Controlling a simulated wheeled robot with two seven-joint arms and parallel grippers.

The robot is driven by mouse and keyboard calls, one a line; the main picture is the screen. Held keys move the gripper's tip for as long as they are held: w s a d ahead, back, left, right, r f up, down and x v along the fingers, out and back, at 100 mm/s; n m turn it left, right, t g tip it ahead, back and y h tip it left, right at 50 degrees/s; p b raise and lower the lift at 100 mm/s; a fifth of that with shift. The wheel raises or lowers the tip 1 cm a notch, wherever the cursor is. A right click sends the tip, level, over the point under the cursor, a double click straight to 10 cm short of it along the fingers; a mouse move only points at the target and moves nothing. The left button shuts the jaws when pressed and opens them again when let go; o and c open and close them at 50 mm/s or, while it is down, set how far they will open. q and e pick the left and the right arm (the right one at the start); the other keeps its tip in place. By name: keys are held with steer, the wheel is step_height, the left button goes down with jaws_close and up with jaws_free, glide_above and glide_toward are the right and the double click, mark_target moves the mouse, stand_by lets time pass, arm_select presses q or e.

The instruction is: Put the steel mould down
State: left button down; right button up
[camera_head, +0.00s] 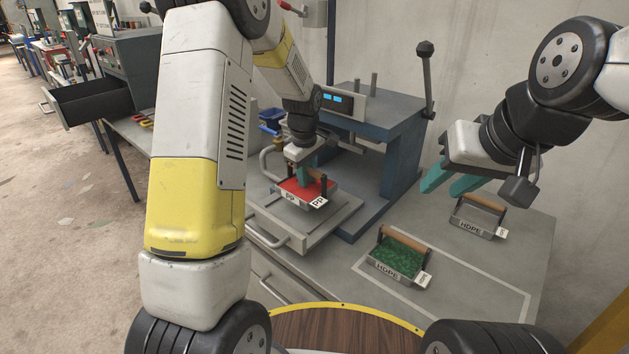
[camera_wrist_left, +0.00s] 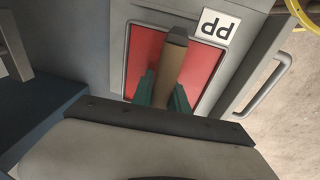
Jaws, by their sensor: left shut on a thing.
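A steel mould (camera_head: 292,198) with red filling and a PP label is at the press's front tray (camera_head: 318,229). My left gripper (camera_head: 309,181) is shut on its handle. In the left wrist view the handle (camera_wrist_left: 170,68) lies between the teal fingers (camera_wrist_left: 163,95), with the red filling (camera_wrist_left: 145,52) beneath. The mould looks level, over or on the tray; I cannot tell whether it touches. My right gripper (camera_head: 452,182) is open and empty, above the bench near a grey mould.
A mould with green granules (camera_head: 402,255), marked HDPE, sits on the bench inside a pale outline. A grey HDPE mould (camera_head: 479,217) stands behind it to the right. The press (camera_head: 375,125) has a blue frame and a lever. An open drawer (camera_head: 92,100) juts out at the left.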

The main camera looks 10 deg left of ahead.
mark_target(307, 190)
arm_select(q)
steer(key=shift+f, duration=2.25)
steer(key=shift+f, duration=0.1)
steer(key=c, duration=1.3)
jaws_free()
steer(key=s+r+m, duration=0.1)
steer(key=s+r, duration=0.2)
steer(key=r, duration=0.3)
steer(key=s+a+r+m+t, duration=0.1)
steer(key=s+r, duration=0.1)
steer(key=r, duration=0.4)
steer(key=s+r+m, duration=0.1)
steer(key=s+r, duration=0.2)
steer(key=r, duration=0.3)
steer(key=s+r+m+t+h, duration=0.1)
steer(key=s+r+m, duration=0.2)
steer(key=s, duration=0.7)
steer(key=s+r+m+t+h, duration=0.1)
steer(key=s+r+m+t, duration=0.1)
steer(key=s+m, duration=0.4)
steer(key=s+r, duration=0.1)
steer(key=s, duration=0.4)
steer(key=shift+a+r, duration=0.35)
steer(key=shift+r, duration=0.05)
